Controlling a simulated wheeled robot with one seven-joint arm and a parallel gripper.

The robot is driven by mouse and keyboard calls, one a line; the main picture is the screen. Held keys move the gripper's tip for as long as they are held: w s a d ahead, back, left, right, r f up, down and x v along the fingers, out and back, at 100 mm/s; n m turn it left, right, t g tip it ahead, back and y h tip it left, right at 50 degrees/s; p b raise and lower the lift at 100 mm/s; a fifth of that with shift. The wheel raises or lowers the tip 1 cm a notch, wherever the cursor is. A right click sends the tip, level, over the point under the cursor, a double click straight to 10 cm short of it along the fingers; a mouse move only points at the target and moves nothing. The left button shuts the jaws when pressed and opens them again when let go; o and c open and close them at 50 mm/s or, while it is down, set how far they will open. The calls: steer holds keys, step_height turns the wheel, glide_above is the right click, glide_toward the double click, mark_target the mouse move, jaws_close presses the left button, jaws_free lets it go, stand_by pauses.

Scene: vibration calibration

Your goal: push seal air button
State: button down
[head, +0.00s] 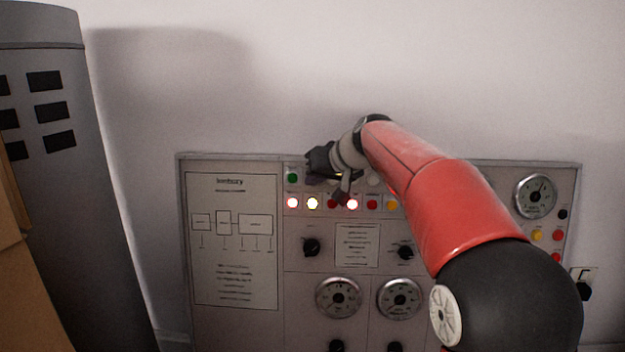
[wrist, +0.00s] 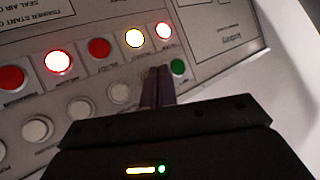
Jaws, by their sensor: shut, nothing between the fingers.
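The control panel (head: 232,328) carries two rows of round buttons. The lower row has a lit red button (head: 292,203), a lit yellow one (head: 312,204), a red one, another lit one (head: 352,204), a red one (head: 372,204) and a yellow one (head: 391,204). A green button (head: 292,177) starts the upper row and shows beside the fingers in the wrist view (wrist: 178,66). My gripper (wrist: 160,72) is shut and empty, close over the upper row beside the green button. I cannot tell whether it touches. The button labels are too blurred to identify the seal air button.
White buttons (wrist: 78,109) continue the upper row, partly hidden by my gripper in the head view. Black knobs (head: 311,247) and dials (head: 339,297) sit lower. A grey cabinet (head: 75,200) stands at the left. The wall above the panel is bare.

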steer(key=shift+w+f, duration=0.1)
steer(key=shift+w, duration=0.25)
stand_by(0.4)
steer(key=shift+s, duration=0.8)
steer(key=shift+s+a+r+b, duration=0.15)
steer(key=shift+s+b, duration=0.25)
steer(key=shift+s, duration=0.4)
steer(key=shift+s+d+r+b, duration=0.1)
steer(key=shift+s+r+b, duration=0.3)
steer(key=shift+s, duration=0.45)
steer(key=shift+s+a+r+b, duration=0.1)
steer(key=shift+s+b, duration=0.35)
steer(key=shift+s, duration=0.35)
